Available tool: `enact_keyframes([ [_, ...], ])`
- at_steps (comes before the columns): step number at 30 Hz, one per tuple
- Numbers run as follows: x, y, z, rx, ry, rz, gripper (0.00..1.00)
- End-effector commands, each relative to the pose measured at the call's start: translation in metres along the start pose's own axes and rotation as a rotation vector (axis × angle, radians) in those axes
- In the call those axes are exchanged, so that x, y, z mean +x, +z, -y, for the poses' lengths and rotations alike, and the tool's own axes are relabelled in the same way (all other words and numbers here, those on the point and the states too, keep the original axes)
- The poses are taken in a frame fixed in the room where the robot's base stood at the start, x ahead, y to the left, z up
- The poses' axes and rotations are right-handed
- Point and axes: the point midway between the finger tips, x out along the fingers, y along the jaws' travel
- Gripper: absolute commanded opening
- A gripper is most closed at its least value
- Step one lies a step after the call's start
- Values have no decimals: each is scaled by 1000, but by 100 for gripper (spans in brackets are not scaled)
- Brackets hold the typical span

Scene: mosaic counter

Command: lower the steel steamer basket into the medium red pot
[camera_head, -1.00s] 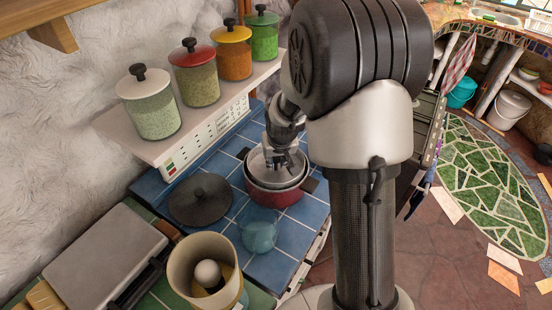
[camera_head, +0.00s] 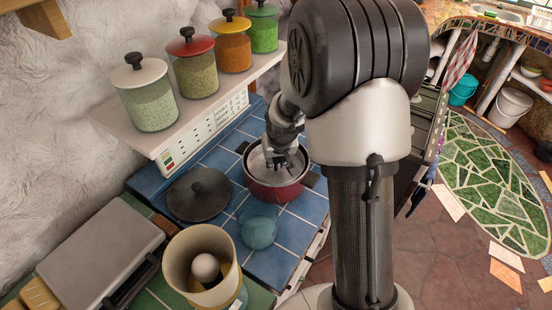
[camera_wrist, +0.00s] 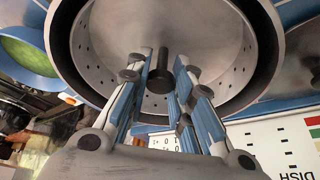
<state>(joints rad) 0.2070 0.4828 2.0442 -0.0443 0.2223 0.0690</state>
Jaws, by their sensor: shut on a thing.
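The medium red pot (camera_head: 277,193) stands on the blue tiled counter (camera_head: 222,157), with dark handles at its sides. The steel steamer basket (camera_head: 257,160) sits low inside the pot, its rim around or below the pot's rim. Whether it touches the pot's bottom is hidden. My gripper (camera_head: 282,168) points down into the pot and is shut on the basket's central dark post. The wrist view shows the post (camera_wrist: 160,72) between the blue-padded fingers, and the perforated basket wall (camera_wrist: 225,75) inside a dark ring.
A dark round lid (camera_head: 199,197) lies left of the pot, and a teal glass bowl (camera_head: 258,230) stands in front. A shelf (camera_head: 190,112) with several lidded jars runs behind. A cream container (camera_head: 178,262) stands at the near left.

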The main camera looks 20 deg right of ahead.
Motion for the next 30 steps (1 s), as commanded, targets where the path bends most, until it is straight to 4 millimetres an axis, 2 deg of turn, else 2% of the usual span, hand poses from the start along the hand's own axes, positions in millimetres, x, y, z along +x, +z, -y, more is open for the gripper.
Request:
enact_keyframes([
  [30,8,3,0,0,0,-1,0],
])
